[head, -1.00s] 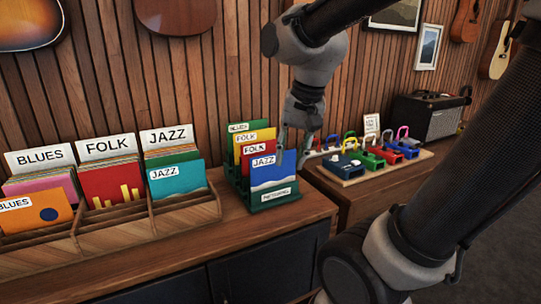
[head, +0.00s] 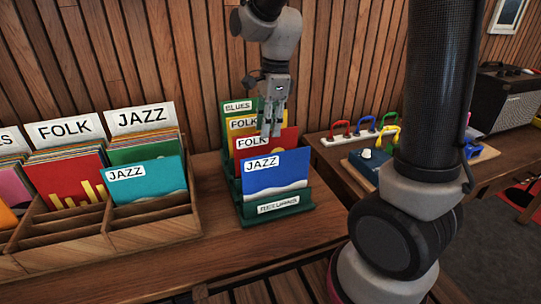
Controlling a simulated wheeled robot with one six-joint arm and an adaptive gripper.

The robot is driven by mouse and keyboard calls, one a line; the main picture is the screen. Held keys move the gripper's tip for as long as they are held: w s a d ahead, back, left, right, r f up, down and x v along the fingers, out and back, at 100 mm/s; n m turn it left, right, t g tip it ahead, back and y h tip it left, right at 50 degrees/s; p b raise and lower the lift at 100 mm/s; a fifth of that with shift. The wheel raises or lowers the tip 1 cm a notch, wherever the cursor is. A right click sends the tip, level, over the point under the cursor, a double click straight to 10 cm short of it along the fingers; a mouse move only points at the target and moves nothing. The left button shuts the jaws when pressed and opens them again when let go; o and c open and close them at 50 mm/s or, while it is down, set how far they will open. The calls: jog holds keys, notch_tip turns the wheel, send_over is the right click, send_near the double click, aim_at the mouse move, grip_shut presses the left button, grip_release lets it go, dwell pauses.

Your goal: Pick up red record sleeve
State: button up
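A red record sleeve (head: 285,141) labelled FOLK stands in the green returns rack (head: 250,211). A blue JAZZ sleeve (head: 276,177) in front hides most of it. A yellow FOLK sleeve (head: 262,111) and a green BLUES sleeve (head: 227,110) stand behind it. My gripper (head: 271,132) points down over the rack. Its two fingers look slightly apart, and their tips overlap the red sleeve's upper edge in the picture. I cannot tell whether they touch it or straddle it.
A wooden bin (head: 155,233) of records stands on the left, with another red sleeve (head: 72,180) in its FOLK section. On the right, a side table holds colourful padlock-like items and an amplifier (head: 507,98). The counter in front of the rack is clear.

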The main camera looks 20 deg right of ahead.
aim_at(265, 146)
jog(key=f, duration=0.4)
jog(key=a+f, duration=0.1)
jog(key=f, duration=0.1)
jog(key=shift+s+f, duration=0.2)
jog(key=shift+s, duration=0.05)
grip_shut()
